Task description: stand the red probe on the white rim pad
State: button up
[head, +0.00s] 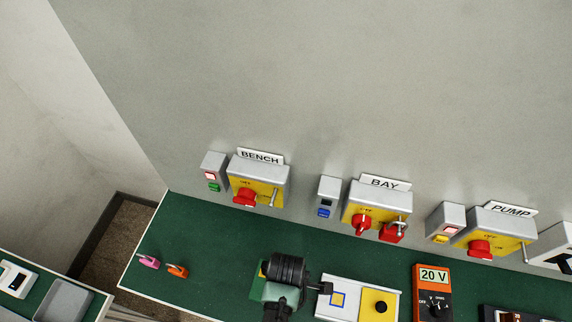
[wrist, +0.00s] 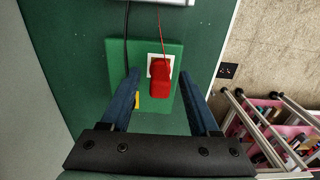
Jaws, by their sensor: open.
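The red probe (wrist: 160,95) is in the wrist view, over the green block (wrist: 115,58). It appears upright, with its far end overlapping the white rim pad (wrist: 151,66), whose edge shows around that end. The exact contact is hidden. A thin red lead runs from the probe toward the top. My gripper (wrist: 160,78) is open, its two blue fingers on either side of the probe with gaps between. In the head view my arm hides the probe and most of the green block (head: 256,288).
A yellow mark (wrist: 137,97) on the block shows beside the left finger. A black cable passes behind. In the head view a white unit (head: 356,284) and an orange 20 V meter (head: 432,290) stand to the right. Pink and orange padlocks (head: 177,270) lie left, with clear bench between.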

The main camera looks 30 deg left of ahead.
notch_tip(320, 180, up, 13)
jog(key=b, duration=0.1)
dwell(0.5)
dwell(0.5)
